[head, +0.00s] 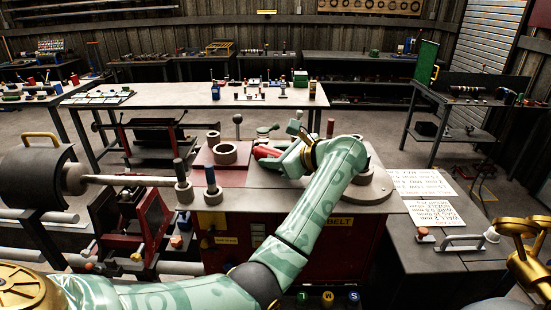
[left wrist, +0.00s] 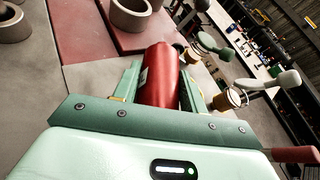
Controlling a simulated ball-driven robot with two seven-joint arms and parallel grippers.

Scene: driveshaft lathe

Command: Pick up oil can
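The red oil can (head: 266,152) is over the middle of the machine's top in the head view, beside the grey ring. My left gripper (head: 272,150) reaches it from the right and partly hides it. In the left wrist view, the red can (left wrist: 161,76) sits between the two green fingers of the left gripper (left wrist: 160,88), with one finger on each side. The fingers are very close to its sides, but I cannot tell whether both touch it. Whether the can rests on the surface is hidden. My right gripper does not show.
A grey ring (head: 224,154) stands on a red plate (head: 207,163) left of the can. Levers and knobs (head: 211,178) stand near the machine's left edge. A round grey disc (head: 372,189) lies right of my arm. A long table (head: 190,93) with small items stands behind.

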